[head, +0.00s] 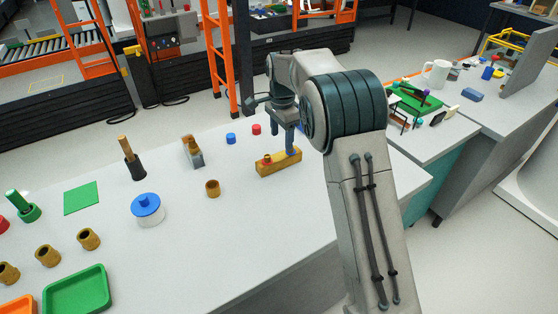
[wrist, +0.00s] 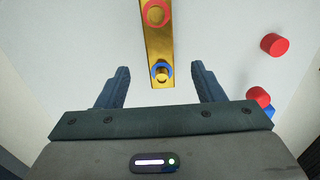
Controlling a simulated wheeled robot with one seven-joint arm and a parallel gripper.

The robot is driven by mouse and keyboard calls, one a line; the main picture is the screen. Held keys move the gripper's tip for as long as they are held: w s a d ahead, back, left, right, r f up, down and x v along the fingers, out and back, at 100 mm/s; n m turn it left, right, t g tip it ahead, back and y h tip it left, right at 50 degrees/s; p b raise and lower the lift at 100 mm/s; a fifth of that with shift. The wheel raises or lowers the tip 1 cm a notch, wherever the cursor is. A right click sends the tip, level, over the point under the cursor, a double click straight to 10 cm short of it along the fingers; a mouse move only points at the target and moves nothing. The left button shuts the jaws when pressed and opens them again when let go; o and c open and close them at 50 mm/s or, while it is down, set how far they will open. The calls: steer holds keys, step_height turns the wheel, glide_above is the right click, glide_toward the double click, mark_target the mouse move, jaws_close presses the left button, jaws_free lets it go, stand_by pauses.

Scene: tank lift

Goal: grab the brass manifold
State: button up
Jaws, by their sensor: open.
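The brass manifold (head: 280,168) is a gold bar lying on the grey table, with a red ring near one end and a blue ring near the other. In the wrist view the manifold (wrist: 157,42) runs upward from between the fingertips, its blue-ringed end nearest me. My gripper (wrist: 160,68) is open, one finger on each side of that end, with clear gaps to both. In the head view my gripper (head: 286,140) points down at the manifold's blue end. The arm hides part of the table behind it. Finger height above the table is hard to tell.
Red pegs (wrist: 274,44) lie to the right in the wrist view. A small brass cup (head: 212,188), a blue-topped white jar (head: 147,208) and a grey-and-brass piece (head: 193,152) stand left of the manifold. A green tray (head: 77,291) is at the front left. The table's front edge is close.

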mark_target(279, 156)
step_height(279, 156, down, 3)
steer(key=shift+f, duration=0.1)
steer(key=shift+s+a+f+p, duration=0.2)
steer(key=shift+f+p, duration=0.15)
steer(key=shift+f, duration=1)
steer(key=shift+s+a+f+p, duration=0.15)
steer(key=shift+f+p, duration=0.2)
steer(key=shift+f, duration=0.95)
steer(key=shift+w, duration=0.1)
jaws_close()
steer(key=shift+r, duration=0.1)
